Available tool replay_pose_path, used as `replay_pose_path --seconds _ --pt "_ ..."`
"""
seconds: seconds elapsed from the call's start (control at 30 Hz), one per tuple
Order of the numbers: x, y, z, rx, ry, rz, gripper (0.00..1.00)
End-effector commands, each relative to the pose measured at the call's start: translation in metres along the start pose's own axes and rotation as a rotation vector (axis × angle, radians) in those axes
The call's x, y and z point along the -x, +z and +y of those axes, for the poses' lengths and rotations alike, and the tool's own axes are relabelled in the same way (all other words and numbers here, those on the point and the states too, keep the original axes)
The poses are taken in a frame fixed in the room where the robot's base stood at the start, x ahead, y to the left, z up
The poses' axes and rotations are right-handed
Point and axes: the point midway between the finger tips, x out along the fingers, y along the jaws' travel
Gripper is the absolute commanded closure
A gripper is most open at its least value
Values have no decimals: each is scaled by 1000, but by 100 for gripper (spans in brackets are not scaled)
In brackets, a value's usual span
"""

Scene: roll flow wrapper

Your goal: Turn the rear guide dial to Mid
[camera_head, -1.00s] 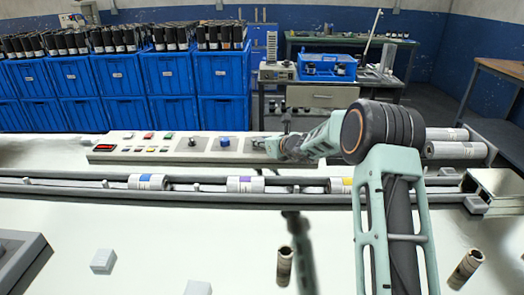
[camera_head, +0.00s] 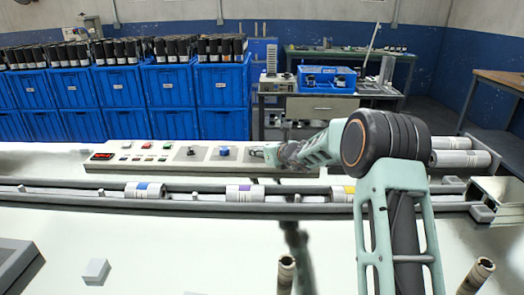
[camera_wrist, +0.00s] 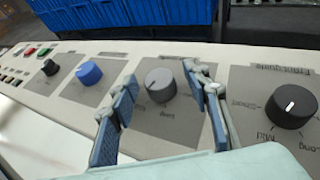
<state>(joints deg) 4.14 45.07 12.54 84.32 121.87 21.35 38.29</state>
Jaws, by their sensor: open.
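A grey dial (camera_wrist: 160,84) stands on the control panel between my fingers in the wrist view, with "Long" printed below it. It is probably the rear guide dial, but its title is too blurred to read. My gripper (camera_wrist: 160,108) is open, with one finger on each side of this dial; I cannot tell whether they touch it. The dial's pointer setting is unclear. A black dial (camera_wrist: 291,106) with Short, Mid and Long marks sits to the right. In the head view my gripper (camera_head: 268,155) is at the panel's right part and hides dials there.
A blue knob (camera_wrist: 89,73) and a smaller black knob (camera_wrist: 50,67) sit left of the grey dial. The conveyor (camera_head: 110,195) with banded rolls runs in front of the panel (camera_head: 170,163). Blue crates (camera_head: 170,95) stand behind it.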

Motion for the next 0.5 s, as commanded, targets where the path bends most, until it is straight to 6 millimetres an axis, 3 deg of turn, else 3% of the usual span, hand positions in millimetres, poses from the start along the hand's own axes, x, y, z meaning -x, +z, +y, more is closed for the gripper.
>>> replay_pose_path --seconds 0.27,0.5 --pt "11 0 1 1 1 1 56" --pt "53 0 -1 1 -2 1 56"
